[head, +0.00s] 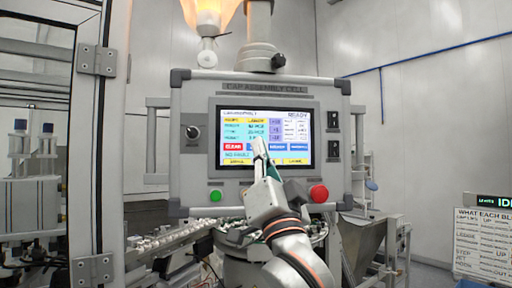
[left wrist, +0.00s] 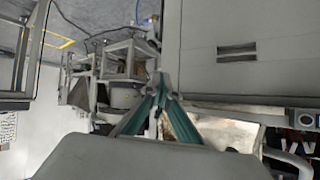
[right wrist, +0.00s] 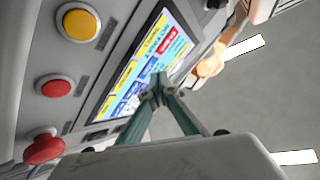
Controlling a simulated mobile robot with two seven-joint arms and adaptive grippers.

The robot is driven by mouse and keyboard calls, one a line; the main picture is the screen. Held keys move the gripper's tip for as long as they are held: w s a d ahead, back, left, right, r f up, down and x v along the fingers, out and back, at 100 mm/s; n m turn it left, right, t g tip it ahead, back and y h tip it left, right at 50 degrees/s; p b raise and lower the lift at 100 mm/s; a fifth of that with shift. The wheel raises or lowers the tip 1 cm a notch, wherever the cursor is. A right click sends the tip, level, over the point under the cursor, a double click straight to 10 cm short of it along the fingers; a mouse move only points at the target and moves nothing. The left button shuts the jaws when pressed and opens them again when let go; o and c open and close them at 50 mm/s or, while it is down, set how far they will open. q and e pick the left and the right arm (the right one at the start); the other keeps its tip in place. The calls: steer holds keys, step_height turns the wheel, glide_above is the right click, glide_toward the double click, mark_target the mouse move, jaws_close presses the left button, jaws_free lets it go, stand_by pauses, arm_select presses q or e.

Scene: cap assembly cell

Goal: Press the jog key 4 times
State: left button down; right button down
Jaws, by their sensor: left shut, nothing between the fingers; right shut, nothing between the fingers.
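The touch screen (head: 228,125) is lit on the grey control panel (head: 190,100). It shows a table, a row with a red CLEAR key (head: 233,147) and several blue keys, and a yellow row below. I cannot read which key is the jog key. My right gripper (head: 258,143) is shut and empty, its tips over the key row and hiding part of it. In the right wrist view its tips (right wrist: 158,84) lie in front of the screen (right wrist: 150,60); I cannot tell whether they touch. My left gripper (left wrist: 160,88) is shut and empty, away from the screen, only in its wrist view.
Black switches (head: 333,122) and a knob (head: 193,132) flank the screen. A metal hopper (head: 365,240) and a parts track (head: 165,240) stand below. A glazed cabinet frame is at left.

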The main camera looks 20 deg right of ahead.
steer(key=s, duration=0.2)
steer(key=s+a+p, duration=0.1)
steer(key=s, duration=0.2)
stand_by(0.4)
steer(key=shift+f, duration=0.1)
stand_by(2.5)
